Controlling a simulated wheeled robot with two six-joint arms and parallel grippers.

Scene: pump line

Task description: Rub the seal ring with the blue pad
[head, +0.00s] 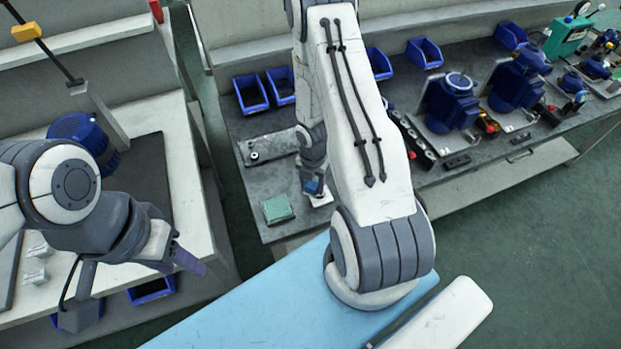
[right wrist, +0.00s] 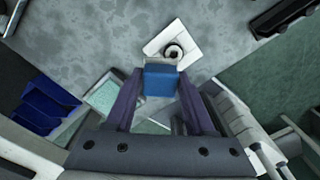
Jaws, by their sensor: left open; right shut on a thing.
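My right gripper (right wrist: 160,98) is shut on the blue pad (right wrist: 160,82), which sits between its two purple fingers. In the head view the pad (head: 313,187) shows low over the grey bench, partly hidden by the gripper (head: 314,178). The dark seal ring (right wrist: 173,52) lies on a white plate (right wrist: 155,45), just beyond the pad in the right wrist view. I cannot tell whether pad and ring touch. In the head view only a corner of the plate (head: 322,200) shows. My left gripper (head: 186,262) is open and empty at the left bench's edge.
A green-topped block (head: 277,208) sits near the bench's front edge, left of the plate. A grey flat fixture (head: 268,148) lies behind it. Blue bins (head: 250,93) line the back. Pumps (head: 450,101) stand further right. A blue motor (head: 84,134) is on the left bench.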

